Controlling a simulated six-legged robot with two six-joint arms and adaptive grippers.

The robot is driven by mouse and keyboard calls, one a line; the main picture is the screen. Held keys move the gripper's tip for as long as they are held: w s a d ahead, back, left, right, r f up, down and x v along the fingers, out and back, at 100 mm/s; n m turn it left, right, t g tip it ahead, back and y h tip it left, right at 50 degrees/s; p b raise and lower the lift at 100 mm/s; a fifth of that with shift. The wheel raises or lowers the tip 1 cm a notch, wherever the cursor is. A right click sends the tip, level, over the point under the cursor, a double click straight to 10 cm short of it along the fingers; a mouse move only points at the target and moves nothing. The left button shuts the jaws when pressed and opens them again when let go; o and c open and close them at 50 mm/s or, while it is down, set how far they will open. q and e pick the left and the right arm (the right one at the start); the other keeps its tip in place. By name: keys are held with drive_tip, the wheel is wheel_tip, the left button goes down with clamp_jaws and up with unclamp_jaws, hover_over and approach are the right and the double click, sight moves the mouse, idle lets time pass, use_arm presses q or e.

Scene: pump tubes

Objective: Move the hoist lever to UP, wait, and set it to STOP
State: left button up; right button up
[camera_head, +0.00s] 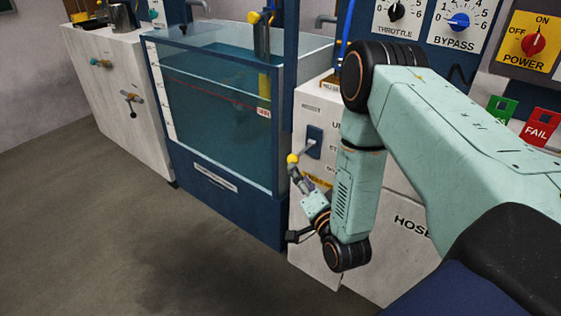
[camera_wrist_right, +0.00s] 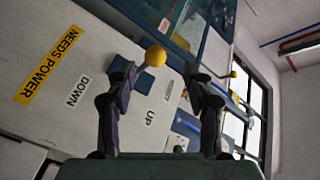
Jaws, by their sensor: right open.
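The hoist lever (camera_head: 301,151) sticks out from a blue plate (camera_head: 315,136) on the white panel and ends in a yellow ball knob (camera_head: 293,159). It points outward near the middle label; its exact setting is hard to tell. My right gripper (camera_head: 295,174) is just below the knob, with its arm covering part of the labels. In the right wrist view the open fingers (camera_wrist_right: 165,76) stand on either side of the yellow knob (camera_wrist_right: 155,56), which looks slightly beyond the tips. I cannot tell whether they touch. DOWN (camera_wrist_right: 77,91) and UP (camera_wrist_right: 150,118) labels show. My left gripper is out of view.
A glass water tank (camera_head: 215,95) with a blue base stands left of the panel, close to the gripper. A white cabinet (camera_head: 120,90) is further left. Dials and a red power switch (camera_head: 533,43) are at upper right. The floor in front is clear.

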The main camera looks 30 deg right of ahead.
sight(293, 158)
drive_tip(key=w, duration=0.2)
drive_tip(key=w+d+b, duration=0.1)
drive_tip(key=w, duration=0.1)
drive_tip(key=w+d+b, duration=0.1)
drive_tip(key=w, duration=0.1)
drive_tip(key=shift+w+d+f, duration=0.1)
drive_tip(key=shift+w+d, duration=0.05)
drive_tip(key=shift+w, duration=0.1)
drive_tip(key=shift+w+d, duration=0.15)
drive_tip(key=shift+w, duration=0.35)
drive_tip(key=shift+c, duration=1.4)
clamp_jaws()
